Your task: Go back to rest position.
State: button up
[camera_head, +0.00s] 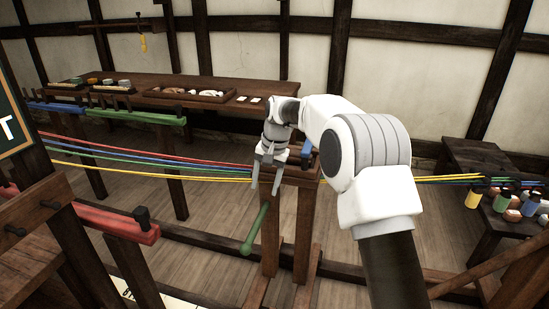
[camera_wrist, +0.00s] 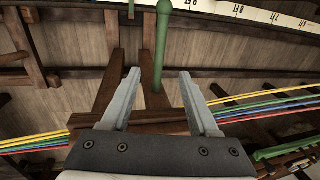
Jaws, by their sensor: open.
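My gripper (camera_head: 266,176) is at the end of my white arm, above and in front of a wooden post stand in the middle of the head view. Its two grey fingers stand apart in the wrist view (camera_wrist: 158,92), with nothing held between them. A green handle (camera_head: 256,228) hangs tilted below the fingers in the head view. In the wrist view it is a green rod (camera_wrist: 163,40) beyond the fingertips, apart from them. Where its upper end is fixed is hidden behind the gripper.
Red, green, blue and yellow strands (camera_head: 150,163) run across to the post stand (camera_head: 273,235) and on to the right. A workbench (camera_head: 165,90) with trays stands behind. A red-topped rail (camera_head: 118,222) is at left.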

jog(key=s+d+r+n+t+h+p, duration=0.1)
jog(key=s+d+r+p, duration=0.1)
jog(key=s+d+r, duration=0.7)
jog(key=s+d+r+t+p, duration=0.2)
jog(key=s+d+r+p, duration=0.3)
jog(key=r, duration=0.7)
jog(key=s+d+t+p, duration=0.1)
jog(key=s+d, duration=0.3)
jog(key=s, duration=0.7)
jog(key=s+d+r+n+t+h+p, duration=0.1)
jog(key=s+d, duration=0.3)
jog(key=s, duration=0.8)
jog(key=shift+d+r+p, duration=0.2)
jog(key=shift+r+p, duration=0.1)
jog(key=shift+p, duration=0.1)
